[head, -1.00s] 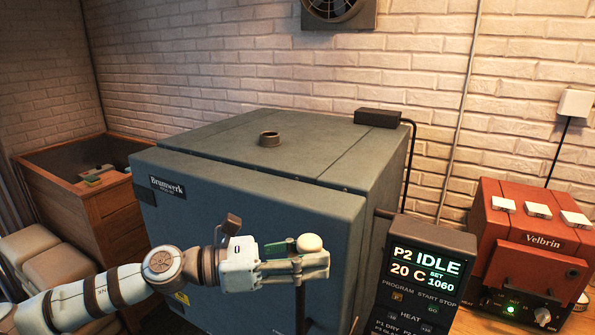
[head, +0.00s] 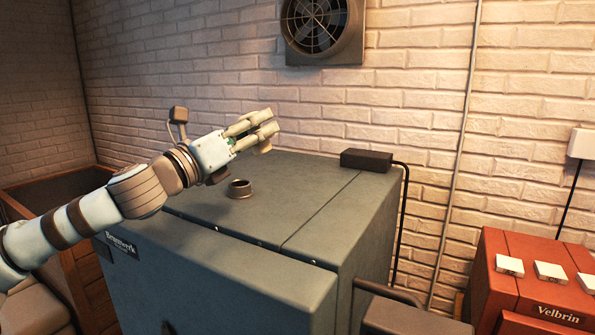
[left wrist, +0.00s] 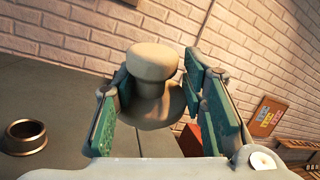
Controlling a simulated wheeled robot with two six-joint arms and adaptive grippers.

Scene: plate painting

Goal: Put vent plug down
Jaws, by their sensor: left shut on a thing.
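The vent plug (left wrist: 152,65) is a cream, mushroom-shaped knob with a wider base. My left gripper (head: 266,129) is shut on it, and the green finger pads flank it in the left wrist view. In the head view only a small part of the plug shows at the fingertips. The gripper is above the top of the grey-blue kiln (head: 300,205), apart from it. The brown ring-shaped vent collar (head: 240,189) on the kiln top is open, below and left of the fingertips. It also shows at the left edge of the left wrist view (left wrist: 25,136). My right gripper is not in view.
A black box (head: 367,160) with a cable sits at the kiln top's back right. A wall fan (head: 322,28) hangs above. A red Velbrin machine (head: 530,275) stands at the right. The kiln top between collar and box is clear.

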